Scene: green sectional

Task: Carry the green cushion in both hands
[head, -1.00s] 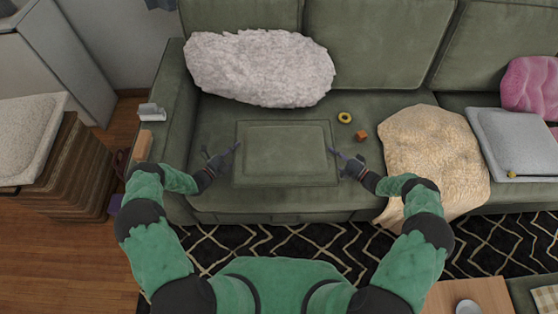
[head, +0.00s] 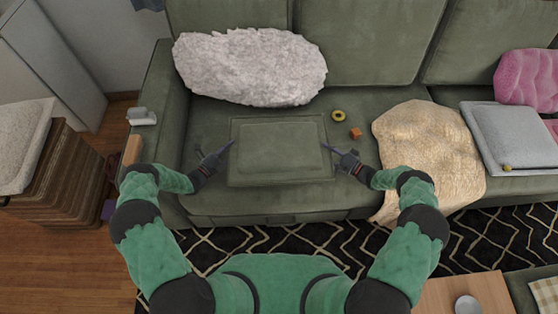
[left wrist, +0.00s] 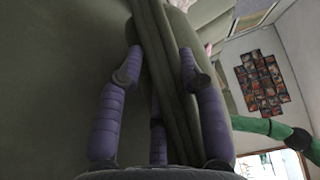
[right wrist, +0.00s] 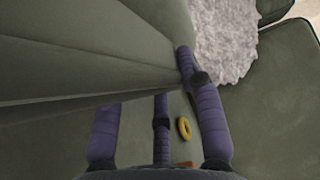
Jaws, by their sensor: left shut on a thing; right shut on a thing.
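The green cushion (head: 278,148) is a flat rectangle, almost the same colour as the sofa, over the seat in the middle of the head view. My left gripper (head: 230,146) is at its left edge and my right gripper (head: 328,150) at its right edge. In the left wrist view, the fingers (left wrist: 160,65) straddle the cushion's piped edge (left wrist: 165,95). In the right wrist view, the cushion (right wrist: 90,60) hides part of the fingers (right wrist: 155,85). Both grippers are shut on it. I cannot tell how far it is above the seat.
The green sofa (head: 395,110) carries a fluffy white pillow (head: 250,66) behind the cushion. A yellow ring (head: 338,116), an orange cube (head: 355,133) and a beige blanket (head: 430,155) lie to the right. A grey-white object (head: 141,117) sits on the left armrest.

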